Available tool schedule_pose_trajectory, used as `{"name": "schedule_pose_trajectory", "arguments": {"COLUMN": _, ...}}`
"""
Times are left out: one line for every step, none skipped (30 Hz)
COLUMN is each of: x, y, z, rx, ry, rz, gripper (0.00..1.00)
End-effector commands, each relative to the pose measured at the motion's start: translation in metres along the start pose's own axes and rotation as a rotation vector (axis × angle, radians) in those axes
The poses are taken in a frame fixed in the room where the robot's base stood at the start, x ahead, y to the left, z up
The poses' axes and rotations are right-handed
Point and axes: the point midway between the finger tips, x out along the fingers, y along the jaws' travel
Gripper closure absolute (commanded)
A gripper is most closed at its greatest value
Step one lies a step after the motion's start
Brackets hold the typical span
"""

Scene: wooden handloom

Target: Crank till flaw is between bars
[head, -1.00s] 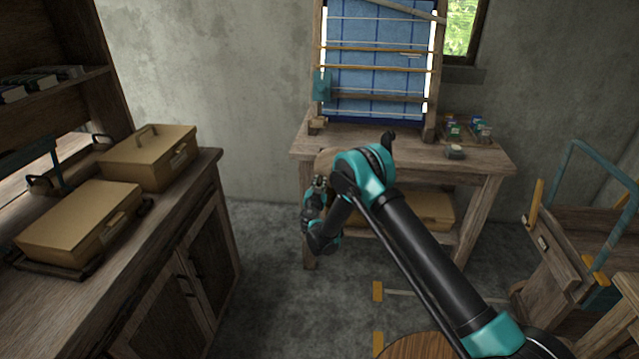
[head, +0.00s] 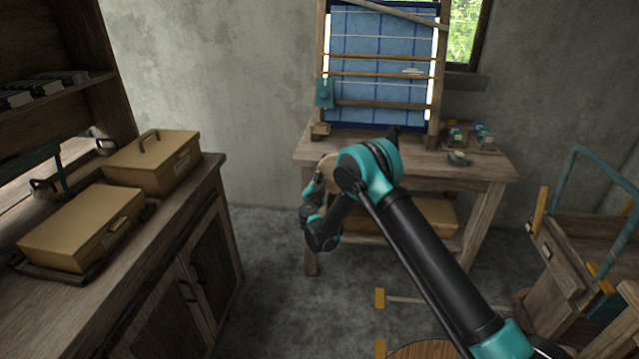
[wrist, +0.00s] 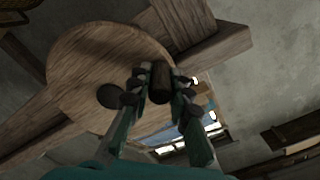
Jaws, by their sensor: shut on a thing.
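The loom's blue cloth (head: 383,38) hangs in the wooden frame on the table. A small white flaw (head: 412,71) shows on its right part. It lies between the upper orange bar (head: 365,57) and the lower orange bar (head: 365,75), close above the lower one. My gripper (wrist: 161,84) is shut on the dark crank handle (wrist: 161,80), which stands out from the round wooden crank disc (wrist: 95,65). In the head view my arm hides most of the disc (head: 328,165) at the table's front left.
The loom table (head: 470,165) bears a small tray of coloured items (head: 470,138) at right. A cabinet (head: 170,260) with two tan boxes stands at left. A wooden cart (head: 590,235) is at right. Bare floor lies between cabinet and table.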

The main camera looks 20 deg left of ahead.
Motion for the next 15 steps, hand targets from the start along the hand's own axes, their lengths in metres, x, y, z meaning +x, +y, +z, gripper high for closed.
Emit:
{"name": "schedule_pose_trajectory", "arguments": {"x": -0.0006, "y": -0.002, "z": -0.0017, "rx": -0.004, "ry": 0.001, "rz": -0.001, "gripper": 1.0}}
{"name": "schedule_pose_trajectory", "arguments": {"x": -0.0005, "y": -0.0026, "z": -0.0024, "rx": -0.004, "ry": 0.001, "rz": -0.001, "gripper": 1.0}}
{"name": "schedule_pose_trajectory", "arguments": {"x": -0.0005, "y": -0.0033, "z": -0.0031, "rx": -0.005, "ry": 0.001, "rz": -0.001, "gripper": 1.0}}
{"name": "schedule_pose_trajectory", "arguments": {"x": -0.0005, "y": -0.0037, "z": -0.0036, "rx": -0.005, "ry": 0.001, "rz": -0.002, "gripper": 1.0}}
{"name": "schedule_pose_trajectory", "arguments": {"x": -0.0005, "y": -0.0041, "z": -0.0041, "rx": -0.005, "ry": 0.001, "rz": -0.002, "gripper": 1.0}}
{"name": "schedule_pose_trajectory", "arguments": {"x": -0.0004, "y": -0.0045, "z": -0.0046, "rx": -0.006, "ry": 0.001, "rz": -0.002, "gripper": 1.0}}
{"name": "schedule_pose_trajectory", "arguments": {"x": -0.0004, "y": -0.0048, "z": -0.0049, "rx": -0.006, "ry": 0.001, "rz": -0.002, "gripper": 1.0}}
{"name": "schedule_pose_trajectory", "arguments": {"x": -0.0004, "y": -0.005, "z": -0.0052, "rx": -0.007, "ry": 0.001, "rz": -0.002, "gripper": 1.0}}
{"name": "schedule_pose_trajectory", "arguments": {"x": -0.0004, "y": -0.0052, "z": -0.0054, "rx": -0.007, "ry": 0.001, "rz": -0.002, "gripper": 1.0}}
{"name": "schedule_pose_trajectory", "arguments": {"x": -0.0004, "y": -0.0054, "z": -0.0056, "rx": -0.007, "ry": 0.001, "rz": -0.002, "gripper": 1.0}}
{"name": "schedule_pose_trajectory", "arguments": {"x": -0.0004, "y": -0.0054, "z": -0.0056, "rx": -0.007, "ry": 0.001, "rz": -0.002, "gripper": 1.0}}
{"name": "schedule_pose_trajectory", "arguments": {"x": -0.0004, "y": -0.0055, "z": -0.0057, "rx": -0.007, "ry": 0.001, "rz": -0.002, "gripper": 1.0}}
{"name": "schedule_pose_trajectory", "arguments": {"x": -0.0004, "y": -0.0056, "z": -0.0057, "rx": -0.007, "ry": 0.001, "rz": -0.002, "gripper": 1.0}}
{"name": "schedule_pose_trajectory", "arguments": {"x": -0.0004, "y": -0.0056, "z": -0.0057, "rx": -0.008, "ry": 0.001, "rz": -0.002, "gripper": 1.0}}
{"name": "schedule_pose_trajectory", "arguments": {"x": -0.0004, "y": -0.0056, "z": -0.0057, "rx": -0.008, "ry": 0.001, "rz": -0.002, "gripper": 1.0}}
